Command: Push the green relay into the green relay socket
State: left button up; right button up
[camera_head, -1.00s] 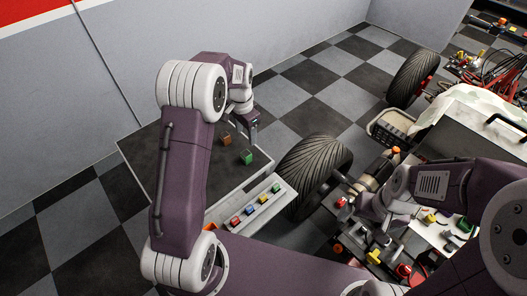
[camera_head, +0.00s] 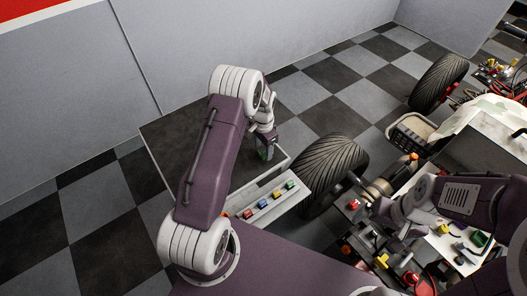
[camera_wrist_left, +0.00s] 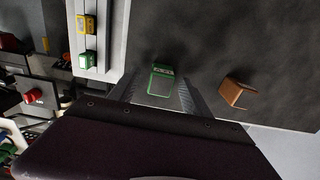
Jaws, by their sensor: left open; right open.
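The green relay (camera_head: 263,155) stands on the dark tabletop below my left gripper (camera_head: 267,148). In the left wrist view the green relay (camera_wrist_left: 161,80) lies between the two fingers of my left gripper (camera_wrist_left: 155,92), which is open; I cannot tell whether a finger touches it. A pale strip (camera_head: 250,213) along the table's near edge carries a row of coloured blocks, with a green one (camera_head: 290,185) at its right end. That green block (camera_wrist_left: 88,57) also shows in the left wrist view, beside a yellow one. My right gripper (camera_head: 385,210) is open, beside the car parts.
An orange-brown relay (camera_wrist_left: 237,93) lies on the tabletop, right of the green relay in the left wrist view. A large tyre (camera_head: 331,170) stands close to the table's right side. The car with parts fills the right. Bare tabletop (camera_head: 170,140) lies left of my left arm.

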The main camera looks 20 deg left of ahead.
pick_arm(q)
jog(key=shift+f, duration=0.75)
grip_shut()
jog(key=shift+r, duration=0.15)
jog(key=r, duration=0.2)
jog(key=d+r, duration=0.1)
jog(key=r, duration=0.1)
jog(key=shift+w+r, duration=0.2)
jog(key=w+d+r+b, duration=0.1)
jog(key=w+d+r, duration=0.1)
jog(key=d+r, duration=0.4)
jog(key=d, duration=0.4)
jog(key=shift+w+d+r, duration=0.15)
jog(key=shift+w+r, duration=0.05)
